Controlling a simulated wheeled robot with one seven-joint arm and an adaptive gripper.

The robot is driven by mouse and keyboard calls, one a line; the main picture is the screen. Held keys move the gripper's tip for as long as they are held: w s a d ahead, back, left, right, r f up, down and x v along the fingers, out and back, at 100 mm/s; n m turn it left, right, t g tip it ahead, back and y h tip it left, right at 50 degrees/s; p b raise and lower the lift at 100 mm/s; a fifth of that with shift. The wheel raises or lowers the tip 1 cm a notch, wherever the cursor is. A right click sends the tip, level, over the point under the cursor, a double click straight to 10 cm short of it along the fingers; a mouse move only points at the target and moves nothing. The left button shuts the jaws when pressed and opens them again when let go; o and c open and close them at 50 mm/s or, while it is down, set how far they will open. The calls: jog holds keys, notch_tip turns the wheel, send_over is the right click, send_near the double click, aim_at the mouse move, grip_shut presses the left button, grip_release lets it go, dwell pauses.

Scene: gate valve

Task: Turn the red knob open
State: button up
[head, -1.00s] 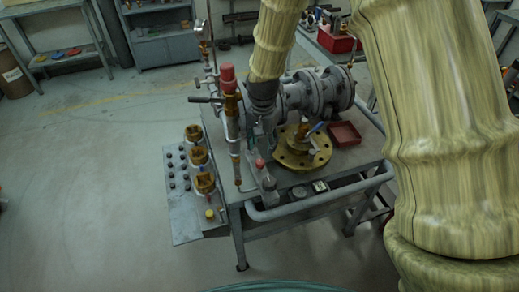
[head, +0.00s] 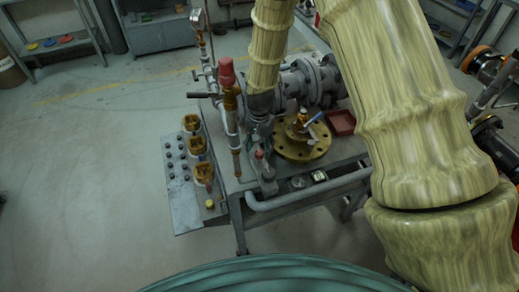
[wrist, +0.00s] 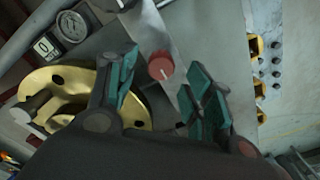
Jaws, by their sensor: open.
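The red knob (wrist: 160,66) is round with a white mark on its face. In the wrist view it shows between the two teal fingertips of my gripper (wrist: 162,72), on a grey body. Fingers stand open on either side of it, with visible gaps; I cannot tell how far below them it is. In the head view the small red knob (head: 259,153) sits near the front edge of the bench. My gripper (head: 261,128) is just above and behind it there, partly blended with the grey pipework.
A brass flange (head: 302,150) with a blue-handled valve stands right of the knob. A red-topped vertical valve (head: 227,75) with a dark lever rises at left. A red tray (head: 340,122) lies at the right. Several brass fittings (head: 197,146) line the left panel. Floor at left is clear.

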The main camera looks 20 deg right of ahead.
aim_at(260, 152)
jog(key=shift+f+p, duration=0.35)
jog(key=shift+f, duration=1.15)
jog(key=shift+c, duration=0.3)
jog(key=c, duration=1)
